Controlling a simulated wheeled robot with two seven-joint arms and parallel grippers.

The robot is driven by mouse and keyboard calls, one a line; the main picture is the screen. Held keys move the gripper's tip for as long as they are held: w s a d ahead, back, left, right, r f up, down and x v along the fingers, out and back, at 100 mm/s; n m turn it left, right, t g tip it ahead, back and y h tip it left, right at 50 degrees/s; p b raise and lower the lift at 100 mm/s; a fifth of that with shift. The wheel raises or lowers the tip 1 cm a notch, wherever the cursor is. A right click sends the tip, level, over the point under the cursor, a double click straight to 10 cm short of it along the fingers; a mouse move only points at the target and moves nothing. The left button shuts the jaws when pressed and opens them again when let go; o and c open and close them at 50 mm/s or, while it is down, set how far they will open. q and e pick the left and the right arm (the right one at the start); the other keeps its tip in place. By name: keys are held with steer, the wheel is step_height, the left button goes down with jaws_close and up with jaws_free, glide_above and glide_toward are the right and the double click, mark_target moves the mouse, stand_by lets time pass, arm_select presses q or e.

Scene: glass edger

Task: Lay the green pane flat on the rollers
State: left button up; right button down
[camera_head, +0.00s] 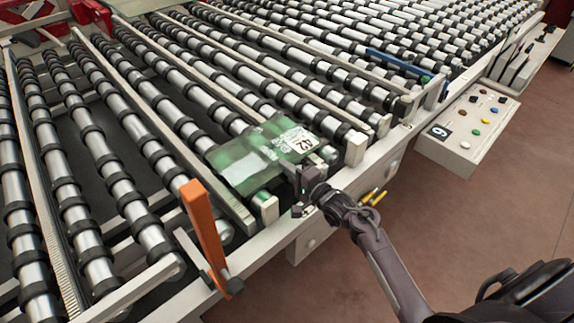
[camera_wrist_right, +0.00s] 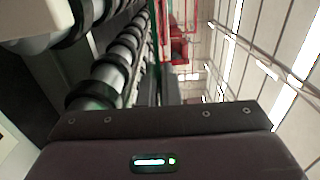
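The green pane (camera_head: 240,165) is a see-through sheet with a white label reading 42 (camera_head: 296,140). In the head view it lies over the rollers (camera_head: 170,105) near the machine's front edge, and rollers show through it. It looks about flat, but I cannot tell whether it touches the rollers all over. My right gripper (camera_head: 299,190) is at the pane's near right edge, above the front rail. Its fingers are small and dark here, so I cannot tell whether they are closed on the pane. My left gripper is not in view.
An orange upright bar (camera_head: 203,228) stands at the front edge, left of the pane. A blue bar (camera_head: 398,65) lies over the rollers farther right. A control panel with buttons (camera_head: 467,130) juts out at the right. The floor (camera_head: 500,225) in front is clear.

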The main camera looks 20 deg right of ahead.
steer(key=shift+w+f+b, duration=0.1)
steer(key=shift+f+b, duration=1.7)
steer(key=shift+f, duration=1.05)
steer(key=shift+f+b, duration=0.4)
steer(key=shift+f, duration=0.25)
steer(key=c, duration=1.6)
jaws_free()
steer(key=shift+o, duration=0.2)
steer(key=shift+f, duration=0.2)
steer(key=shift+f, duration=0.1)
steer(key=shift+s, duration=0.25)
steer(key=shift+p+v, duration=1.65)
steer(key=shift+v, duration=0.7)
steer(key=p+v, duration=0.3)
steer(key=v, duration=0.3)
